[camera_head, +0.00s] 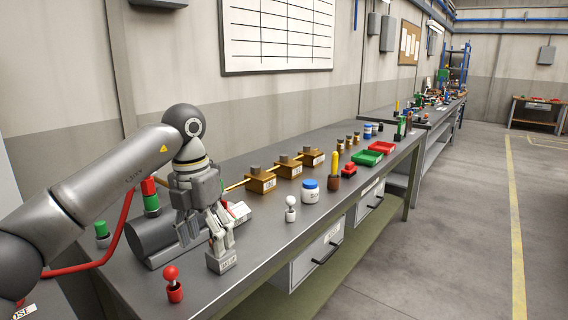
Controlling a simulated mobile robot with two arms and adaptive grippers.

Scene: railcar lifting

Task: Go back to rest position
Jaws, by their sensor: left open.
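My left gripper (213,236) hangs down from the grey arm that comes in from the left. It is over the near part of the grey workbench (262,242), and its fingers are open. A small grey labelled block (222,261) stands right below the fingertips; I cannot tell whether they touch it. A dark grey cylinder (147,238) lies behind the gripper, partly hidden by it. My right gripper is not in view.
A red-knobbed piece (173,284) and a white-knobbed piece (291,209) stand near the bench's front edge. A white jar with a blue lid (309,191), brown boxes (288,167) and red and green trays (367,158) stand farther along. The floor on the right is clear.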

